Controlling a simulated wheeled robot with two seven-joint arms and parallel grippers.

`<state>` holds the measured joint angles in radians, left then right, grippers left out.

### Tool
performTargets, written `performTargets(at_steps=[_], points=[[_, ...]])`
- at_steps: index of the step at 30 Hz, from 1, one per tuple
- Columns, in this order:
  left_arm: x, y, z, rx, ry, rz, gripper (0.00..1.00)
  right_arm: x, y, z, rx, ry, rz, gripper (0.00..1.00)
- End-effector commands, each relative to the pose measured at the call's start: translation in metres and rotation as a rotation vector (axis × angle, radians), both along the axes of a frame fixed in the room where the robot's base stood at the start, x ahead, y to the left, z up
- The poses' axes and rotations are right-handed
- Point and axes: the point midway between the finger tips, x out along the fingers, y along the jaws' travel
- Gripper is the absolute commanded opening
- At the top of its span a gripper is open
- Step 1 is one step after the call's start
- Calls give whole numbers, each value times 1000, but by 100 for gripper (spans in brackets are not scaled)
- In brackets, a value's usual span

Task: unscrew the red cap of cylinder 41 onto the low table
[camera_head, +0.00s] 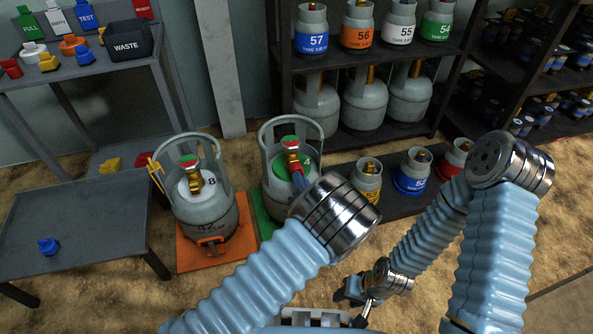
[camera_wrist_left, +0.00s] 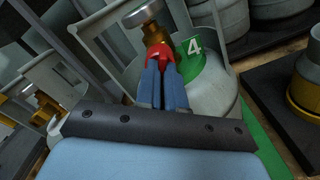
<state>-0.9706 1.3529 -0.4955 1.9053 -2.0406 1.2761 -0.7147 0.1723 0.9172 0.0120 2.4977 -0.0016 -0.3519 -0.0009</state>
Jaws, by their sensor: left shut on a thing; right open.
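A grey gas cylinder (camera_head: 256,187) with a green label stands upright on a green mat (camera_head: 265,222). The label shows a 4 in the left wrist view (camera_wrist_left: 194,46); any second digit is hidden. My left gripper (camera_head: 296,160) reaches in under its collar, and its blue fingers (camera_wrist_left: 161,68) are shut on the red cap (camera_wrist_left: 158,55) at the side of the brass valve. The red cap also shows in the head view (camera_head: 291,143). The low grey table (camera_head: 85,208) stands at left with a blue cap (camera_head: 48,246) on it. My right gripper (camera_head: 352,290) is open and empty, low at bottom centre.
Another cylinder (camera_head: 205,212) stands on an orange mat (camera_head: 185,250) between the low table and the green mat. Small cylinders (camera_head: 415,170) stand on a dark low platform at right. A higher bench with caps and a waste bin (camera_head: 126,42) is at back left.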

Motion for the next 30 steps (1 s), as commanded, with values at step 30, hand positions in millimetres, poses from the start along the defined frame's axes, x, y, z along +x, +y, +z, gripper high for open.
performTargets(at_steps=[30], points=[[-2,0,-1,-569,-182,0,0,0,0,-4,0,0,0,43]])
